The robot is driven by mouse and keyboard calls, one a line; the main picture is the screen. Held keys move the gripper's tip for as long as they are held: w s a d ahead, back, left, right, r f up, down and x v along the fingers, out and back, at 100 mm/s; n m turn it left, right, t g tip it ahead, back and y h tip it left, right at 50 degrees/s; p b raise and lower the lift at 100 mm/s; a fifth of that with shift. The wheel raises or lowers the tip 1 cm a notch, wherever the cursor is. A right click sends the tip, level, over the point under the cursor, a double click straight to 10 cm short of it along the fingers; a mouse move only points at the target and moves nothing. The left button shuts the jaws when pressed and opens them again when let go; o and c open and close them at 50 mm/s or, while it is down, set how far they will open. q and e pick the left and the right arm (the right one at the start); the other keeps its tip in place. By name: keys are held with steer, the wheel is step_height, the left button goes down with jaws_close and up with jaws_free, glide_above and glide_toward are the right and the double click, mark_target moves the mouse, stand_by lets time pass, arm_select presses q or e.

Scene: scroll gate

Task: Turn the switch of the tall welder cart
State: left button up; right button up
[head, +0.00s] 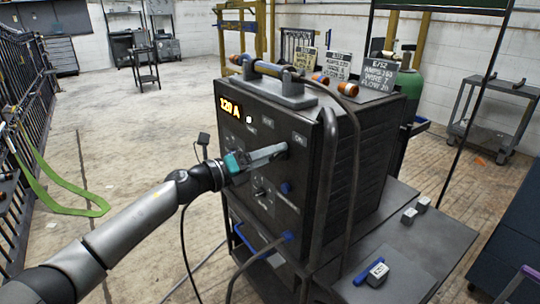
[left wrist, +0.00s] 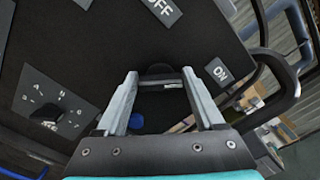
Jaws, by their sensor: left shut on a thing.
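The tall welder cart (head: 345,165) is a dark box with a lit amber display reading 120 A. Its front panel carries the switch (left wrist: 159,69), a dark knob seen in the left wrist view between an OFF label (left wrist: 162,9) and an ON label (left wrist: 217,72). My left gripper (head: 284,148) reaches the panel from the left, its fingers pointing at the panel beside the ON label. In the left wrist view its two fingers (left wrist: 160,78) stand on either side of the switch, shut on it. The knob's pointing direction is hidden. My right gripper is not in view.
A selector dial (left wrist: 48,113) and a blue knob (head: 286,188) are on the same panel. Cables hang in front of the cart. A side shelf (head: 410,250) holds small labelled blocks. A green cylinder (head: 408,95) stands behind. The floor at left is open beside a black gate (head: 22,120).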

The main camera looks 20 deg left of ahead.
arm_select(q)
steer(key=o, duration=1.4)
steer(key=shift+p+v, duration=1)
steer(key=shift+v, duration=6.6)
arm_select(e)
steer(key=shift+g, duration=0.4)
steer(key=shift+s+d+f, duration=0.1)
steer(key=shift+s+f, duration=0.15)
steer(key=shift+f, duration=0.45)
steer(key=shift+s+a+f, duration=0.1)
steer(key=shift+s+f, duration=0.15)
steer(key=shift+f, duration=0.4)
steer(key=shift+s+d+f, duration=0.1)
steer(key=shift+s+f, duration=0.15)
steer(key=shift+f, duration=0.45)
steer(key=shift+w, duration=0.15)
